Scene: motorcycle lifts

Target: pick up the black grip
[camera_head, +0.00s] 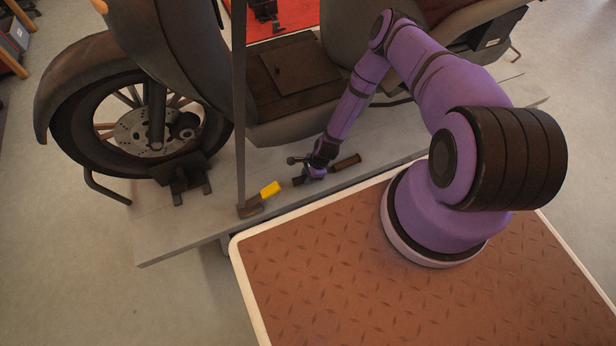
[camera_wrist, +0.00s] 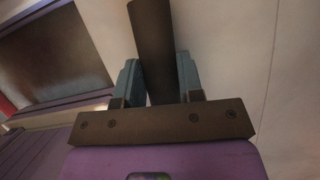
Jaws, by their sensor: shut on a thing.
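The black grip is a dark cylinder (camera_wrist: 152,45) between the two blue-grey fingers of my gripper (camera_wrist: 160,78) in the wrist view. My gripper is shut on it. In the head view my gripper (camera_head: 316,173) is low over the grey lift deck (camera_head: 185,230), and a short black end of the grip (camera_head: 298,181) shows on its left. A dark brown cylinder (camera_head: 346,162) shows in line on the right; I cannot tell whether it is the same piece. I cannot tell whether the grip touches the deck.
The front left deck is bare.

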